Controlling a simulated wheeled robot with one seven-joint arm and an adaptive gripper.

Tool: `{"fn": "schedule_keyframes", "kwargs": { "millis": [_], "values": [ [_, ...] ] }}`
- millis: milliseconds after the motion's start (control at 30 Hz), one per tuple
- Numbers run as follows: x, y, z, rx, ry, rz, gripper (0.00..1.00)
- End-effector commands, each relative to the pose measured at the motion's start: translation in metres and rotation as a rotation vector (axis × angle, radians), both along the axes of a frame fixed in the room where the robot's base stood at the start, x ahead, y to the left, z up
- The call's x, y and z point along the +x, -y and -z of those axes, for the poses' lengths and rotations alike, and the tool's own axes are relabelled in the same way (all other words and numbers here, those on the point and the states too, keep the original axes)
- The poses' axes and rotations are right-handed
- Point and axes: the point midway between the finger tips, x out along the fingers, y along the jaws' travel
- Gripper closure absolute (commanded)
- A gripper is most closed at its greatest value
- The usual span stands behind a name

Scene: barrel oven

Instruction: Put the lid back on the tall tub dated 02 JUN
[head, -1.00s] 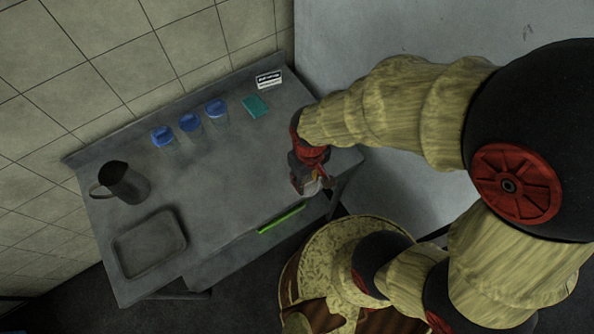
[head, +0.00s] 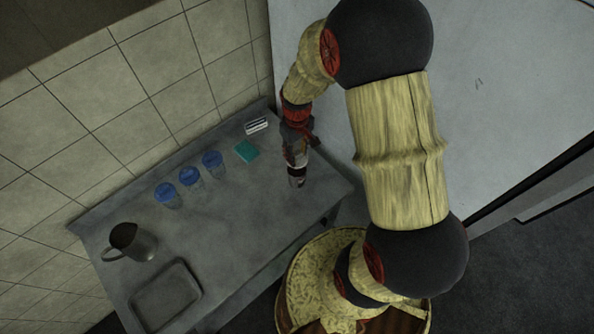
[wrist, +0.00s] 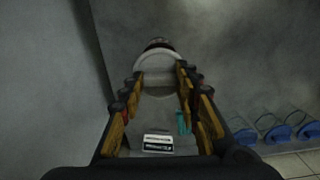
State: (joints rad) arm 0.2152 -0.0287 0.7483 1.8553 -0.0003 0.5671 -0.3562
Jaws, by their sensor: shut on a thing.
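My gripper (head: 297,160) is shut on a pale grey, roundish thing (wrist: 156,62), with a dark reddish part at its far end in the wrist view. In the head view the held thing (head: 297,180) hangs below my gripper at the table's right end; I cannot tell what it is or whether it touches the table. Three clear tubs with blue lids stand in a row near the back: a left tub (head: 168,195), a middle tub (head: 191,182) and a right tub (head: 214,168). No date is readable, so I cannot tell which is 02 JUN.
A teal block (head: 246,151) and a black-and-white card (head: 257,125) lie right of the tubs. A dark metal jug (head: 130,243) and an empty tray (head: 166,297) are at the left. The table's (head: 235,220) middle is clear. A tiled wall (head: 150,90) rises behind.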

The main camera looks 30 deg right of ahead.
Motion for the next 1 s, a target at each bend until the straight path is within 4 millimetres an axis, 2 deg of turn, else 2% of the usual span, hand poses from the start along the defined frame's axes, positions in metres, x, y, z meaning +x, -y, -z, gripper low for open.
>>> {"fn": "schedule_keyframes", "kwargs": {
  "millis": [367, 1000],
  "values": [
    [0.002, 0.000, 0.008, 0.000, 0.000, -0.056, 0.78],
    [0.002, 0.000, 0.060, 0.000, 0.000, -0.055, 0.78]
  ]
}}
